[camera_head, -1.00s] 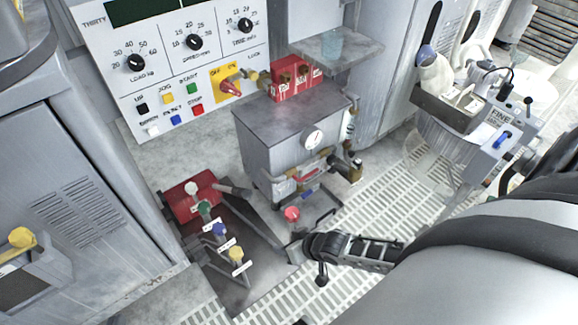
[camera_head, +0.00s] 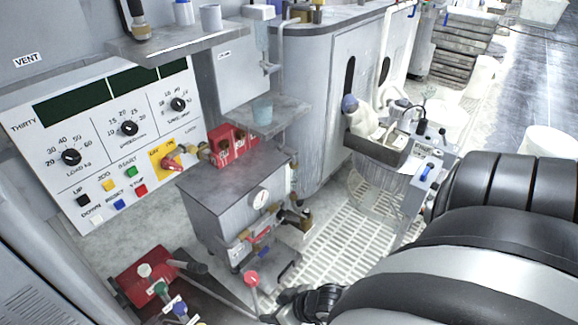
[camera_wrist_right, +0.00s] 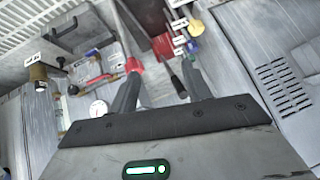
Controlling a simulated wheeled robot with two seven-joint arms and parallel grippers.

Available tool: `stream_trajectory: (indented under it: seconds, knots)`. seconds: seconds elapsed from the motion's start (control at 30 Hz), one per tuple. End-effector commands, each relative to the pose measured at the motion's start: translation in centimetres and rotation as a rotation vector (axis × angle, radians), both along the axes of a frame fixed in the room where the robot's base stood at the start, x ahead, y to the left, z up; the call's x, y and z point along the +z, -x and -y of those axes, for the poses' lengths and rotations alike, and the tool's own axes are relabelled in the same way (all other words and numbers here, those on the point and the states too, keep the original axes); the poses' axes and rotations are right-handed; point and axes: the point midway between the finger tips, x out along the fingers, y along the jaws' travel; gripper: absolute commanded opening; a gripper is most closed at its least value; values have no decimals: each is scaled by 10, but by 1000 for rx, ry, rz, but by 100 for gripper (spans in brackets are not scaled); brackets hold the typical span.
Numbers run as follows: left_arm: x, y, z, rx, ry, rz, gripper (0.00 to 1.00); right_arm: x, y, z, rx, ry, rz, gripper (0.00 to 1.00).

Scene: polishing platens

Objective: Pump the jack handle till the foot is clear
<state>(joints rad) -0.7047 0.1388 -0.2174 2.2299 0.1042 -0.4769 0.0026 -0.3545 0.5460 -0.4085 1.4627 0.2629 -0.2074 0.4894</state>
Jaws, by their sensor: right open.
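A red block (camera_head: 147,274) sits low at the left in the head view, with a dark rod-like handle (camera_head: 190,266) sticking out to its right. White, green and blue knobs stand by it. A lever with a red knob (camera_head: 252,279) rises beside the grey cabinet; which of these is the jack handle I cannot tell. My right gripper (camera_head: 285,299) is just right of the red knob, partly cut by the frame. In the right wrist view its fingers (camera_wrist_right: 158,72) are apart and empty, with the red knob (camera_wrist_right: 134,65) by the left fingertip. The foot is not identifiable. My left gripper is out of view.
The grey cabinet (camera_head: 222,200) with a gauge (camera_head: 260,199) and pipes stands close beyond the gripper. A control panel (camera_head: 110,140) is at the left. Slatted white flooring (camera_head: 345,235) is open to the right. A bench with a white bottle (camera_head: 368,122) stands farther back.

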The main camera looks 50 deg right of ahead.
Motion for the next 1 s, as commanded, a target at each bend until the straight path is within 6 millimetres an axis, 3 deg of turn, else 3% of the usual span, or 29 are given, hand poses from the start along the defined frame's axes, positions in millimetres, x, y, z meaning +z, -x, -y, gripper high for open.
stream_trajectory:
  seconds: [0.1,0.3,1.0]
  knots:
    - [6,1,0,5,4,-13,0,21,17,5,1,1,-2,49]
    - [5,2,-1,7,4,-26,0,37,31,10,1,1,-1,49]
    - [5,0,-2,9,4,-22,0,39,34,11,0,0,0,49]
